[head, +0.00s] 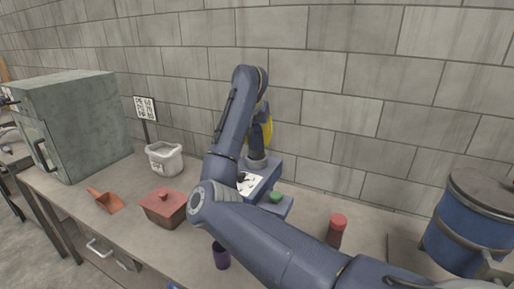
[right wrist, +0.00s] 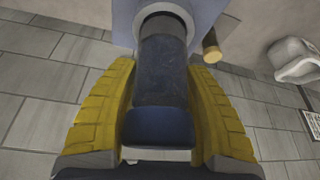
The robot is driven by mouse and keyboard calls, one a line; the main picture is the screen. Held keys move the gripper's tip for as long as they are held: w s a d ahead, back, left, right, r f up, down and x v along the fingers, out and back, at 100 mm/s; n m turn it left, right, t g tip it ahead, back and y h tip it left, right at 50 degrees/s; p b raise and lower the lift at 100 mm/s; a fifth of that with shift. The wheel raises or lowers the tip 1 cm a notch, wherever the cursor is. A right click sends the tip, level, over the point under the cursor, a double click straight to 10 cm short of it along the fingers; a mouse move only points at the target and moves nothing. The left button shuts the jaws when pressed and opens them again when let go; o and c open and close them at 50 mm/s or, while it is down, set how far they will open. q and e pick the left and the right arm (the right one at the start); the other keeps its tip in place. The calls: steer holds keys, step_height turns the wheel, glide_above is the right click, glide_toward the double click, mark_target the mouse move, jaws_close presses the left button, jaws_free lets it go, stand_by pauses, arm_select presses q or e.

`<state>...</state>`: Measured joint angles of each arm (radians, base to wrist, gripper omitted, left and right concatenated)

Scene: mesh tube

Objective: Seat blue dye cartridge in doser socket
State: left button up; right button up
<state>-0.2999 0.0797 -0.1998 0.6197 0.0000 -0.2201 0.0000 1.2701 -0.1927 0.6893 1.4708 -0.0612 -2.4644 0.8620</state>
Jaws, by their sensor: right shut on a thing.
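My right gripper (head: 266,130) is largely hidden behind my own arm in the head view, with one yellow finger showing above the blue-grey doser (head: 268,178). In the right wrist view the yellow fingers of this gripper (right wrist: 163,72) are shut around the dark blue cartridge (right wrist: 160,128). The cartridge's far end meets a pale round socket ring (right wrist: 165,10) on the doser body (right wrist: 123,22). I cannot tell how deep it sits in the ring. The cartridge is hidden in the head view. My left gripper is not in view.
A green-topped piece (head: 276,196) is at the doser's front. A red cartridge (head: 337,231) and a purple cup-like piece (head: 221,257) stand on the bench.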

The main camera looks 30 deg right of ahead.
mark_target(254, 126)
steer(key=shift+f, duration=1.85)
steer(key=shift+f, duration=0.1)
steer(key=o, duration=1.3)
steer(key=shift+f, duration=0.1)
steer(key=shift+a+r, duration=0.1)
steer(key=shift+r, duration=0.4)
steer(key=v, duration=1.1)
steer(key=shift+r, duration=0.2)
